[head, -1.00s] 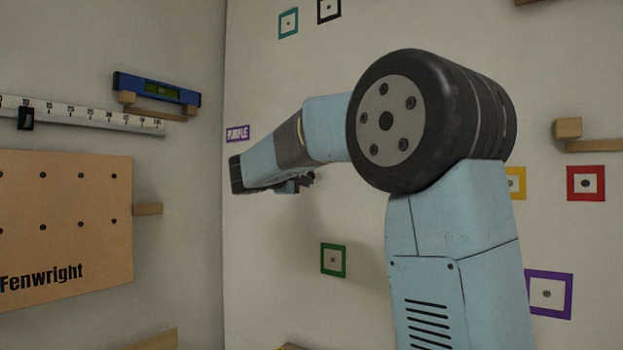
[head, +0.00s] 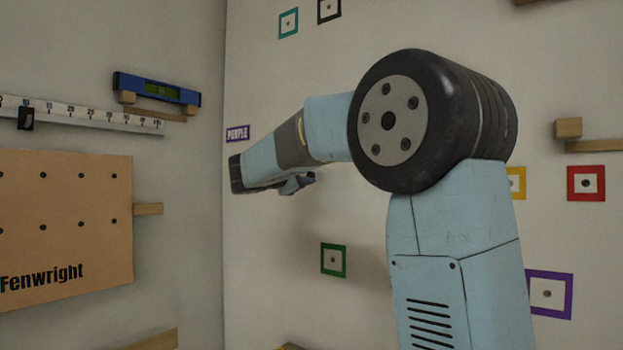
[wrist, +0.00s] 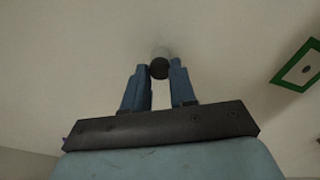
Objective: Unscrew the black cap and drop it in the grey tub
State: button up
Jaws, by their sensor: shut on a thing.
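In the wrist view my gripper (wrist: 160,67) is shut on the black cap (wrist: 159,69), a small dark round piece between its two blue fingertips. A pale grey stub (wrist: 161,52) shows just beyond the cap, against the pale wall; I cannot tell whether the cap is still threaded on it. In the head view only a small part of my gripper (head: 297,184) shows below my forearm, and the cap is hidden. No grey tub can be made out.
A green square frame (head: 333,260) is on the wall below my forearm; a green frame also shows at right in the wrist view (wrist: 300,70). A purple label (head: 237,134), a blue level (head: 157,89) and a pegboard (head: 65,240) are at left. A wooden ledge (head: 590,146) juts out at right.

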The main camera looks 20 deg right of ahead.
jog(key=shift+a, duration=0.1)
jog(key=n, duration=0.5)
jog(key=o, duration=0.6)
